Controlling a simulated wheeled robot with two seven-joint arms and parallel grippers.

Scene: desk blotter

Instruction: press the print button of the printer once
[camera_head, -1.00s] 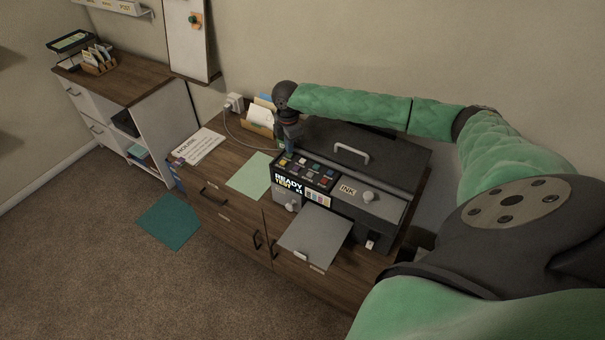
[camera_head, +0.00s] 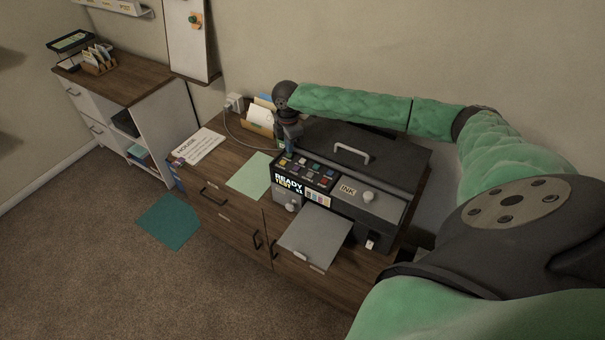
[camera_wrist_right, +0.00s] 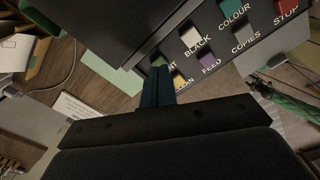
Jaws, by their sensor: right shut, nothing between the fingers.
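The printer (camera_head: 385,200) is a dark box on the wooden cabinet, with a panel of coloured buttons (camera_head: 308,170) at its front left and a display reading READY. My right gripper (camera_head: 290,151) is shut and empty, pointing down at the panel's left end. In the right wrist view its blue fingertips (camera_wrist_right: 158,72) are at a green button (camera_wrist_right: 157,60), whose label is partly hidden and ends in NT. I cannot tell whether they touch it. A white BLACK button (camera_wrist_right: 190,36), a yellow button (camera_wrist_right: 178,78) and a purple FEED button (camera_wrist_right: 208,58) are close by. My left gripper is not in view.
The printer's grey output tray (camera_head: 315,238) sticks out in front. Green paper (camera_head: 250,176) and a white notice (camera_head: 198,147) lie to the left. A folder holder (camera_head: 258,121) and a plugged cable stand behind my right gripper.

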